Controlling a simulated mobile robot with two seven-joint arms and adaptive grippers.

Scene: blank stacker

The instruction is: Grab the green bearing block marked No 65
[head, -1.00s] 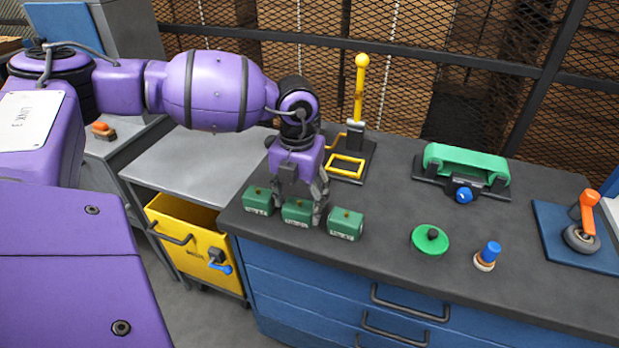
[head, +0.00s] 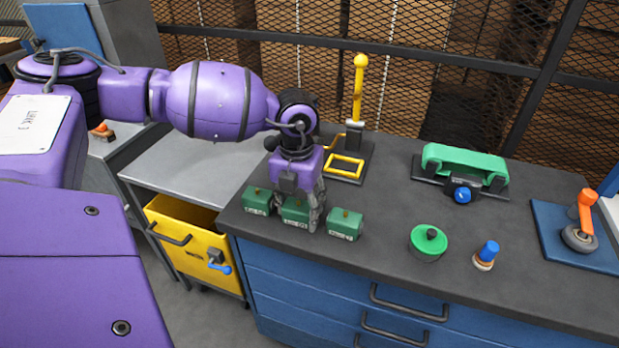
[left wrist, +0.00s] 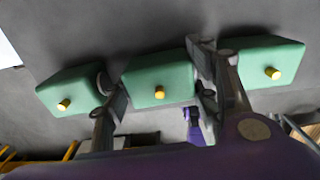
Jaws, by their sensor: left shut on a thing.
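Three green bearing blocks with small brass knobs stand in a row near the front left edge of the dark worktop. They are the left block (head: 257,201), the middle block (head: 294,211) and the right block (head: 346,224). Their pale front labels are too small to read surely. My left gripper (head: 305,222) is lowered over the middle block and shut on it. In the left wrist view the fingers flank the middle block (left wrist: 160,82), with the other two blocks outside them. The block looks to be resting on the worktop. My right gripper is not in view.
A yellow lever fixture (head: 345,165) stands behind the blocks. To the right are a green round lid (head: 428,241), a blue-capped knob (head: 486,255), a green clamp fixture (head: 464,165) and an orange-handled caster (head: 582,225). A yellow bin (head: 190,240) hangs below at left.

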